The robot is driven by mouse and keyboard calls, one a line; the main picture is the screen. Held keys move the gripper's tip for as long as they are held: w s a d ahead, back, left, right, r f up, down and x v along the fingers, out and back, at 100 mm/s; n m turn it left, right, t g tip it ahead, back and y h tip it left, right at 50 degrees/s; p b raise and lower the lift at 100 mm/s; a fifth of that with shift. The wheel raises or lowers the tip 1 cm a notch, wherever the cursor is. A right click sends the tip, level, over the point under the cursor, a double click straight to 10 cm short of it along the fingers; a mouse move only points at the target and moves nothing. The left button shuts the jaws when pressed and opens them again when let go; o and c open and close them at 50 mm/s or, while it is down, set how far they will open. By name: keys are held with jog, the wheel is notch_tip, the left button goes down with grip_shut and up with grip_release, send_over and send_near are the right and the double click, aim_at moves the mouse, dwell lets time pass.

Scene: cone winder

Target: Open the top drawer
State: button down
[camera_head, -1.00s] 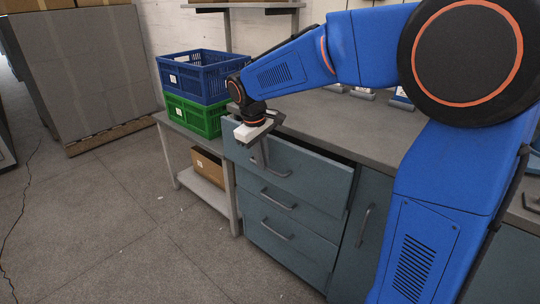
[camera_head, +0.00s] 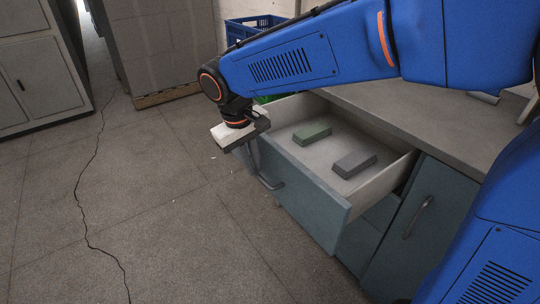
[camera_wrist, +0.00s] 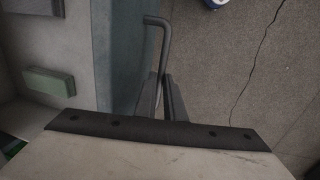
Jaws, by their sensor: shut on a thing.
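The top drawer (camera_head: 300,196) is pulled well out of the blue-grey cabinet, and its light inside shows. Its dark bar handle (camera_head: 268,182) is on the front panel. My gripper (camera_head: 254,158) is at the left part of the handle, shut on it. In the wrist view the two fingers (camera_wrist: 164,98) close around the handle (camera_wrist: 163,40), beside the drawer front (camera_wrist: 122,50). Part of the handle is hidden by the fingers.
A green block (camera_head: 312,133) and a grey block (camera_head: 354,164) lie in the drawer. A cabinet door with a handle (camera_head: 418,216) is to the right, below the worktop (camera_head: 430,115). A blue crate (camera_head: 250,28) stands behind my arm. The floor (camera_head: 150,210) at left is clear.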

jog(key=shift+s+a, duration=0.7)
jog(key=shift+a, duration=0.35)
jog(key=c, duration=1.8)
grip_release()
jog(key=shift+c, duration=0.2)
notch_tip(320, 180, up, 17)
jog(key=s+a, duration=0.1)
jog(key=a, duration=0.1)
jog(key=shift+s+a, duration=0.35)
jog(key=shift+s, duration=0.05)
jog(key=shift+r, duration=0.1)
